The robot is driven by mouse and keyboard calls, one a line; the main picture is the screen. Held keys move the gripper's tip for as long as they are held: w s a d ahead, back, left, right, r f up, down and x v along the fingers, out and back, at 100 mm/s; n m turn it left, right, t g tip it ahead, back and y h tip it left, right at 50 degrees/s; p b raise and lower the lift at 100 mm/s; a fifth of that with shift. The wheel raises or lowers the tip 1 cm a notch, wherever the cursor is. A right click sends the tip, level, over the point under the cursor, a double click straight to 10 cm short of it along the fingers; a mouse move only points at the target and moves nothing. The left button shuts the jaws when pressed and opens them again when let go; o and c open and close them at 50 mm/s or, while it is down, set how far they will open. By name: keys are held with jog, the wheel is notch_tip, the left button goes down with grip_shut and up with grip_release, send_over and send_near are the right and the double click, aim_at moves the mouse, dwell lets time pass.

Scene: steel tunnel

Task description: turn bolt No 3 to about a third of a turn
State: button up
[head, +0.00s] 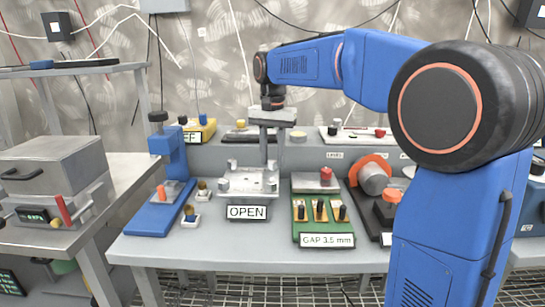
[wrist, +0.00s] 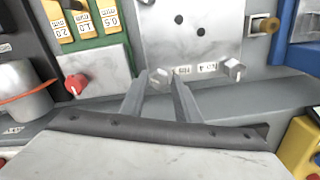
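A metal plate (head: 245,181) with several hex bolts at its corners stands mid-bench behind an "OPEN" sign (head: 247,212). My gripper (head: 272,158) points straight down over the plate's back right corner. In the wrist view the two fingers (wrist: 160,84) are apart, one on each side of a hex bolt head (wrist: 160,79). I cannot tell whether they touch it. A second bolt (wrist: 233,69) stands to the right. Small labels (wrist: 195,69) lie between these two bolts; they are upside down and I cannot surely read which is No 3.
A green gauge block (head: 322,237) marked "GAP 3.5 mm" with a red knob (head: 326,175) stands right of the plate. A blue stand (head: 170,160) is on the left. A motor with an orange ring (head: 372,173) is further right. A grey raised ledge runs behind the plate.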

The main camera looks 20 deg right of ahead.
aim_at(273, 161)
jog(key=shift+o, duration=0.9)
notch_tip(273, 161, up, 17)
jog(key=shift+r, duration=0.2)
